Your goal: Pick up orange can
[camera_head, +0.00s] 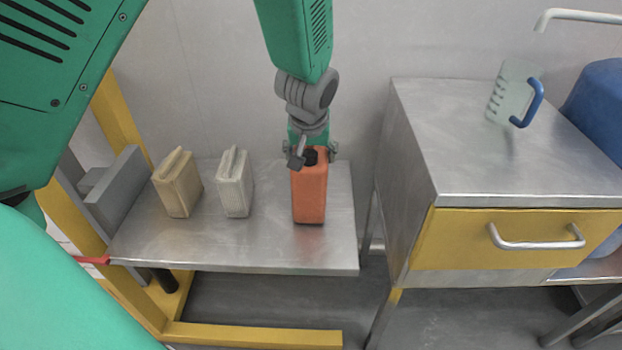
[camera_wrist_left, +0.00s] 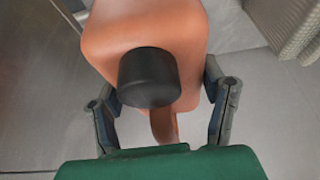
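The orange can (camera_head: 309,190) stands upright near the right end of the low metal table, with a black cap (camera_head: 311,156) on top. My left gripper (camera_head: 309,150) is directly above it, pointing down at its top. In the left wrist view the orange can (camera_wrist_left: 120,28) and its black cap (camera_wrist_left: 149,77) lie between the spread fingers of the left gripper (camera_wrist_left: 165,105). The fingers are apart, with gaps beside the can's narrow handle (camera_wrist_left: 164,124). Contact with the can's body cannot be told. My right gripper is not in view.
A tan can (camera_head: 178,186) and a whitish can (camera_head: 234,186) stand left of the orange can on the metal table (camera_head: 270,247). A metal cabinet (camera_head: 410,160) with a yellow drawer (camera_head: 460,238) stands to the right. A clear jug (camera_head: 510,92) with a blue handle is on it.

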